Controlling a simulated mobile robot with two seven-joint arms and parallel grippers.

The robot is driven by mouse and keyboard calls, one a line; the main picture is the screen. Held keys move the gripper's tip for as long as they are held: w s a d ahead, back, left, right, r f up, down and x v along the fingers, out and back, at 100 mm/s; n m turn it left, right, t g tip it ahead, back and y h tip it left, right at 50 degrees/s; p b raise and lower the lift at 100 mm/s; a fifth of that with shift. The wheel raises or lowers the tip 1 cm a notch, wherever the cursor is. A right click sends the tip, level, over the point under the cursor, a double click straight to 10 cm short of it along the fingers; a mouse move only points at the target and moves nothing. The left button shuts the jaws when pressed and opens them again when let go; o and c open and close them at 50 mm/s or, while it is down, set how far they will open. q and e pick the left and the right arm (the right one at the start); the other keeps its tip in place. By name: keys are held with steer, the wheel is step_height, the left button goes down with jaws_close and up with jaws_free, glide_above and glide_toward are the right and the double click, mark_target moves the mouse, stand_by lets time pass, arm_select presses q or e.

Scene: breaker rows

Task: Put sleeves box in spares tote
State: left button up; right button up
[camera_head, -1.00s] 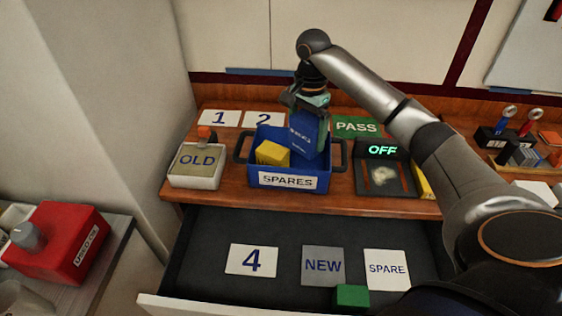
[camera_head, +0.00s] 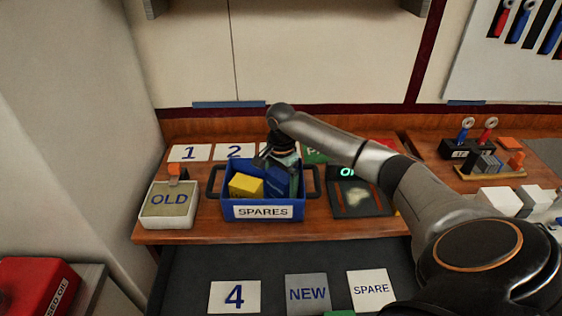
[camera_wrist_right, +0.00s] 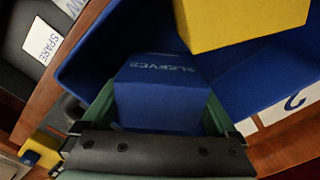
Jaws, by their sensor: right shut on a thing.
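The sleeves box (camera_head: 277,184) is dark blue, with its name readable in the right wrist view (camera_wrist_right: 160,88). It is inside the blue spares tote (camera_head: 229,206), on the tote's right side. My right gripper (camera_head: 283,172) is shut on it from above, with its green-edged fingers on either side of the box in the wrist view. Whether the box rests on the tote floor is hidden. A yellow box (camera_head: 245,186) lies in the tote's left part, beside the sleeves box. My left gripper is out of view.
The tote stands on a wooden bench between the OLD container (camera_head: 167,203) and a dark tester (camera_head: 357,198). Below, an open drawer holds cards marked 4 (camera_head: 234,297), NEW (camera_head: 307,292) and SPARE (camera_head: 371,289). A red box (camera_head: 35,284) is at lower left.

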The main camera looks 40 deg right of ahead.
steer(key=o, duration=1.3)
steer(key=shift+f, duration=0.1)
steer(key=shift+o, duration=0.2)
step_height(320, 180, up, 12)
steer(key=shift+r, duration=0.15)
